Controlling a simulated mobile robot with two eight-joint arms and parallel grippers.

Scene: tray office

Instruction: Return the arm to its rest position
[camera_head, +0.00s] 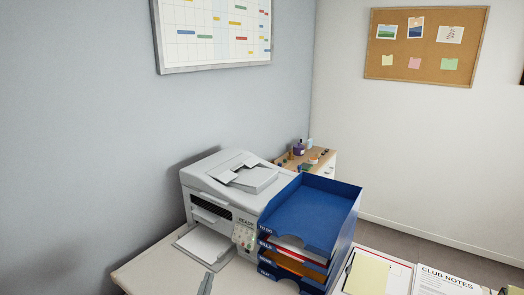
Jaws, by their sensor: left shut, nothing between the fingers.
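My left gripper (207,283) shows only as a slim grey tip at the bottom edge of the head view. It is shut and empty, in front of the printer's paper tray (205,245). The rest of the left arm is outside the picture. My right gripper is not in view.
A white printer (215,180) stands on the desk (150,265) against the wall. Right of it is a blue stacked letter tray (312,210) with papers in its lower levels. A clipboard (405,275) and a "CLUB NOTES" sheet (445,280) lie at the right. The desk's left front is bare.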

